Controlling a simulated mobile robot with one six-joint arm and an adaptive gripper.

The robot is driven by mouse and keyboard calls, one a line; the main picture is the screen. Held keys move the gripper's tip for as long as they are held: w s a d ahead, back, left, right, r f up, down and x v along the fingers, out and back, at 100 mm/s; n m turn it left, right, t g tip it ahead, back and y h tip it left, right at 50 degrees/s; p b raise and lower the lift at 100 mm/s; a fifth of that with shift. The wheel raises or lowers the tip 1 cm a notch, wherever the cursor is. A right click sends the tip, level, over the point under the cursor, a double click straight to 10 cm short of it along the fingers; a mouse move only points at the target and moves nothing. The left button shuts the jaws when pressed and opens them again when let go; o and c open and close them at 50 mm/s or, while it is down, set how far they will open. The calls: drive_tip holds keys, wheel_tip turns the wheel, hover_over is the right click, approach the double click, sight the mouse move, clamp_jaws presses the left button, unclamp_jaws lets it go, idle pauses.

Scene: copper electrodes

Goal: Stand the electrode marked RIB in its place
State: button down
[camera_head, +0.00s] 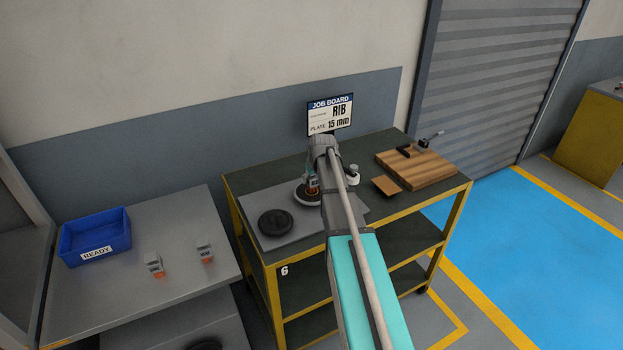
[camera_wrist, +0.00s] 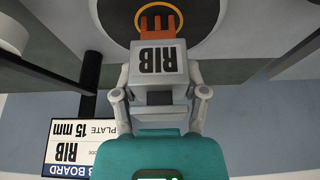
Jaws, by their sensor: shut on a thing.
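My gripper (camera_wrist: 159,78) is shut on the electrode marked RIB (camera_wrist: 158,58), a grey block with copper ribs. In the wrist view the ribs point at an orange ring (camera_wrist: 140,12) on a dark round stand (camera_wrist: 205,18) with a pale rim. The ribs overlap the ring in the picture; I cannot tell if they touch the stand. In the head view the electrode (camera_head: 313,183) is over the round stand (camera_head: 300,196) on the bench, partly hidden by my arm. The job board (camera_head: 330,115) reads RIB, plate 15 mm; it also shows in the wrist view (camera_wrist: 67,148).
A black disc (camera_head: 276,223) lies left of the stand on a grey plate (camera_head: 253,201). A wooden board (camera_head: 420,166) and small brown block (camera_head: 386,186) are at right. The left table (camera_head: 120,290) holds a blue READY bin (camera_head: 95,237) and two electrodes (camera_head: 154,263) (camera_head: 205,252).

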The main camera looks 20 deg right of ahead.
drive_tip(key=shift+f+b, duration=0.5)
idle(0.7)
drive_tip(key=shift+c, duration=0.2)
unclamp_jaws()
drive_tip(key=shift+r, duration=0.25)
